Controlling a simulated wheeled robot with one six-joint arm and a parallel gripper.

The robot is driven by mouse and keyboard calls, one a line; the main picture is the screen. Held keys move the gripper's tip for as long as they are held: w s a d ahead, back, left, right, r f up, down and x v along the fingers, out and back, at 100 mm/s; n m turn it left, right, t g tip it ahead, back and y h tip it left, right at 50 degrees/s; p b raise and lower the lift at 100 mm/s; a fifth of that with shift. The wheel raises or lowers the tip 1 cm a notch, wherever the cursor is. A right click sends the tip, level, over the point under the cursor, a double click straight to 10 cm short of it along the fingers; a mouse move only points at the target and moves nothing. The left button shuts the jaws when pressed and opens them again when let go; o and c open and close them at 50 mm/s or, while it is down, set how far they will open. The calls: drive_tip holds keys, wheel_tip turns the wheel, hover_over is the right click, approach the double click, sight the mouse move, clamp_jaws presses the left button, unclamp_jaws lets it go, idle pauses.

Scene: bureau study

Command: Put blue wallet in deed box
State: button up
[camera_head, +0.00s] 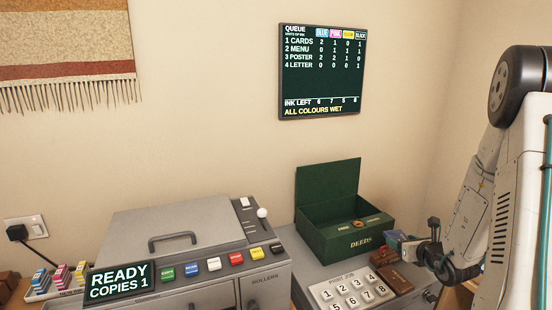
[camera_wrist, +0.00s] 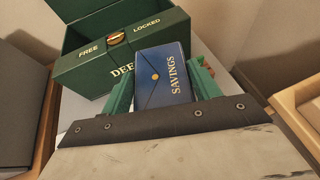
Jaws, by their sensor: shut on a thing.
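The blue wallet (camera_wrist: 163,75), lettered SAVINGS with a small gold clasp, is between the two green fingers of my gripper (camera_wrist: 160,88) in the wrist view. My gripper (camera_head: 408,243) is shut on it and holds it just in front of the deed box's right end. In the head view only a little blue of the wallet (camera_head: 392,237) shows. The green deed box (camera_head: 342,242), lettered DEEDS, stands with its lid raised. Its front carries FREE and LOCKED marks and a brass catch, also in the wrist view (camera_wrist: 90,67). The box's inside floor is hidden.
Brown wallet-like items (camera_head: 396,277) lie below my gripper, beside a number keypad (camera_head: 350,288). A grey copying machine (camera_head: 190,250) stands left of the box. A wall board (camera_head: 320,72) hangs above. A wooden tray (camera_wrist: 295,105) is at right in the wrist view.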

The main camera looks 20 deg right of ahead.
drive_tip(key=w+a+r+n+y, duration=0.1)
drive_tip(key=w+a, duration=0.3)
drive_tip(key=a, duration=0.6)
drive_tip(key=w+a+r+n+y, duration=0.2)
drive_tip(key=w+a+r+y, duration=0.1)
drive_tip(key=a, duration=0.7)
drive_tip(key=w+a+r+n+y, duration=0.2)
drive_tip(key=w+a+r, duration=0.2)
drive_tip(key=a, duration=0.6)
drive_tip(key=shift+w, duration=0.85)
drive_tip(key=shift+a, duration=0.1)
